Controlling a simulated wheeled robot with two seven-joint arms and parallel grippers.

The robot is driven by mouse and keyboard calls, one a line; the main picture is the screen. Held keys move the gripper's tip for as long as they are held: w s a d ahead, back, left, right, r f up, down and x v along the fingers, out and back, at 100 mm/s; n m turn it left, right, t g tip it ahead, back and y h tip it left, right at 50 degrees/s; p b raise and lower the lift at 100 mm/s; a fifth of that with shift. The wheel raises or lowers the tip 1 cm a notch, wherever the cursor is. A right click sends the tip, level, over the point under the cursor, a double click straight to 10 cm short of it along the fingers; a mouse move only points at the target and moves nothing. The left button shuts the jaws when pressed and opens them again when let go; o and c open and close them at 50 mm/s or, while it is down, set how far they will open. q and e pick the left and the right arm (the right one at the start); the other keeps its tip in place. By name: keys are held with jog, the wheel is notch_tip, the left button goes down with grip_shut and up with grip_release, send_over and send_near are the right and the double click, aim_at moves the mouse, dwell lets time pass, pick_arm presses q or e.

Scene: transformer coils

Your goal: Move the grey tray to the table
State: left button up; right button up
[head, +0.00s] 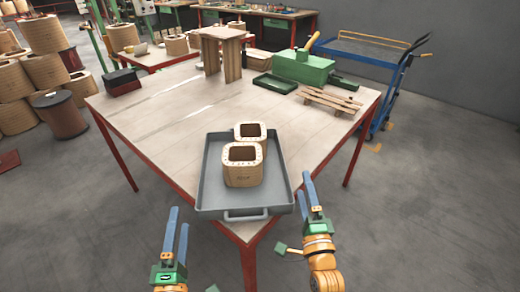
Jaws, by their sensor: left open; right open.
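The grey tray (212,178) lies on the near corner of the wooden table (150,138), its front handle at the table's near edge. Two tan transformer coils (243,174) stand upright in it, one behind the other. My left gripper (178,220) is open and empty, in front of the table and below left of the tray. My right gripper (308,192) is open and empty, close to the right front corner of the tray. I cannot tell whether its fingers touch the tray.
A green toolbox (303,69), a small wooden pallet (328,101), a wooden stand (212,60) and a dark red box (122,83) stand on the far part of the table. A blue cart (365,55) is at the right. The table's left middle is clear.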

pick_arm(q)
jog(key=s, duration=0.4)
jog(key=shift+s+f, duration=0.35)
jog(key=shift+s, duration=0.05)
pick_arm(e)
jog(key=s+f, duration=0.1)
jog(key=s, duration=1.1)
jog(key=shift+f, duration=0.4)
